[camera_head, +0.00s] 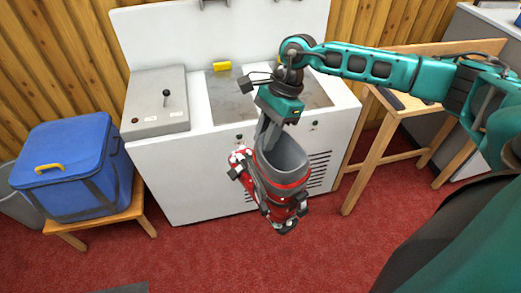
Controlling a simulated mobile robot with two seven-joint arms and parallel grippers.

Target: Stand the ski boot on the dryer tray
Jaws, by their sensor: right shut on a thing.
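The ski boot (280,190) is red with a grey liner and dark buckles. It hangs in the air in front of the white bench, its open cuff facing up and its sole end low. My right gripper (268,133) comes down from above and is shut on the near-left rim of the boot's cuff. The fingertips are partly hidden at the boot. I cannot tell for sure which thing is the dryer tray; a dark flat edge (118,288) shows at the bottom left of the picture, mostly cut off. My left gripper is not in view.
A blue cooler bag (75,165) sits on a wooden stool at left. A wooden table (375,150) stands at right.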

